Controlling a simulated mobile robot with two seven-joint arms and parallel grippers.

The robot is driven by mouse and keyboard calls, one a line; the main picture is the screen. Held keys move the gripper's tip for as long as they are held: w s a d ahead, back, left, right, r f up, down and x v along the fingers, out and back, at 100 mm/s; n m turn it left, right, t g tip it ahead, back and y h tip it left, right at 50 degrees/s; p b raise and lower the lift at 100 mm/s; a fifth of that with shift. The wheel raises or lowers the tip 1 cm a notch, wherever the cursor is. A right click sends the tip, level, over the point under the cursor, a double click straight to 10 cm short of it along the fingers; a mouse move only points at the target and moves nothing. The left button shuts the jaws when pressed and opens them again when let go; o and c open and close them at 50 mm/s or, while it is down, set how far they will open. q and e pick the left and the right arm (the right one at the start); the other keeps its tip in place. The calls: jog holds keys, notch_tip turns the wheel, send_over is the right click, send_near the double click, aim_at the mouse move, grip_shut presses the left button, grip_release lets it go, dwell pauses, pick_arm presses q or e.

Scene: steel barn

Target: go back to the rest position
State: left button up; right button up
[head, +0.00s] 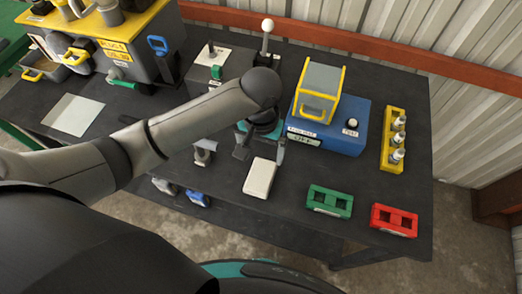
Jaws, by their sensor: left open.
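My left arm reaches in from the left over the dark workbench (320,178). My left gripper (260,154) points down above the bench, with its fingers apart and nothing seen between them. It is left of the blue device (350,133) with the yellow-framed clear cover (321,77), and just above a white box (260,178) in the picture. The arm and wrist hide part of the bench and the foot of a lever stand behind them. My right gripper is out of view.
A yellow rack (388,154) with several white-capped bottles stands at the right. A green holder (330,201) and a red holder (394,220) sit near the front edge. A ball-topped lever (267,26) rises behind my wrist. A grey-and-yellow case (150,40) stands at the back left.

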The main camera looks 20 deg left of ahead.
pick_arm(q)
jog(key=shift+d, duration=0.1)
jog(key=s+d+m+t+h, duration=0.2)
jog(key=s+d+h, duration=0.1)
jog(key=s, duration=0.3)
jog(key=s+a+r+t+y, duration=0.2)
jog(key=s+a+y, duration=0.1)
jog(key=s+a, duration=0.5)
notch_tip(320, 180, down, 30)
jog(key=a+g+b, duration=0.2)
jog(key=b, duration=0.7)
jog(key=s+a+f+b, duration=0.1)
jog(key=s+f+b, duration=0.3)
jog(key=s+f, duration=0.4)
jog(key=s+a+f+g+b, duration=0.1)
jog(key=s+f+b, duration=0.3)
jog(key=f, duration=1.1)
jog(key=s, duration=0.3)
jog(key=shift+s+f+b, duration=0.35)
jog(key=shift+s+f, duration=0.05)
jog(key=shift+a, duration=0.1)
